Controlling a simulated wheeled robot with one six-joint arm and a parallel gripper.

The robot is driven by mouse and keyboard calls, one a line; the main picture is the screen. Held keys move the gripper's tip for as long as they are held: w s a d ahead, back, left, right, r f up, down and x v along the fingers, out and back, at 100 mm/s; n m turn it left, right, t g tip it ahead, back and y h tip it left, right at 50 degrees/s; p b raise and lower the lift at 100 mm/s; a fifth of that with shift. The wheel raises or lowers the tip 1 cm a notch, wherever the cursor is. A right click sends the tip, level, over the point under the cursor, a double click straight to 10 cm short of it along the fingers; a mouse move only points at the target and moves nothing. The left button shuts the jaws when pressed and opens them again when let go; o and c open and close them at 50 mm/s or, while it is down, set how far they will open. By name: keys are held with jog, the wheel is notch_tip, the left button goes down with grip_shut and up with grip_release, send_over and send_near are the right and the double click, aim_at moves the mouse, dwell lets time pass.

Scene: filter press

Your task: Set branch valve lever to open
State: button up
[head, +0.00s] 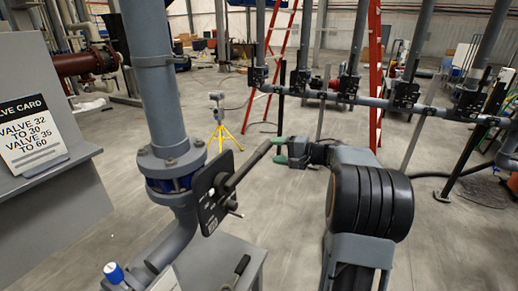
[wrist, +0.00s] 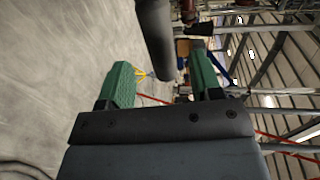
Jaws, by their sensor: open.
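The branch valve lever (head: 246,164) is a dark bar angled up and to the right from a black plate (head: 211,190) on the side of the grey flanged pipe. My gripper (head: 279,150) is at the lever's free upper end, with green fingers apart. In the wrist view, the lever (wrist: 155,35) comes down from the top as a thick dark rod, and its end lies between the open fingers of my gripper (wrist: 160,65). A gap shows on each side, so the fingers are not closed on it. Contact cannot be told. Markings on the plate are too small to read.
A valve card (head: 30,132) stands on a grey panel at left. A lower grey surface (head: 228,262) with a dark-handled tool is below the valve. Several similar valves line a pipe (head: 380,103) at right. A yellow tripod (head: 222,132) and red ladder stand behind on open floor.

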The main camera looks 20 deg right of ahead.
aim_at(259, 149)
jog(key=x, duration=0.7)
jog(key=shift+w+a, duration=0.1)
jog(key=shift+w, duration=0.05)
grip_shut()
dwell(0.4)
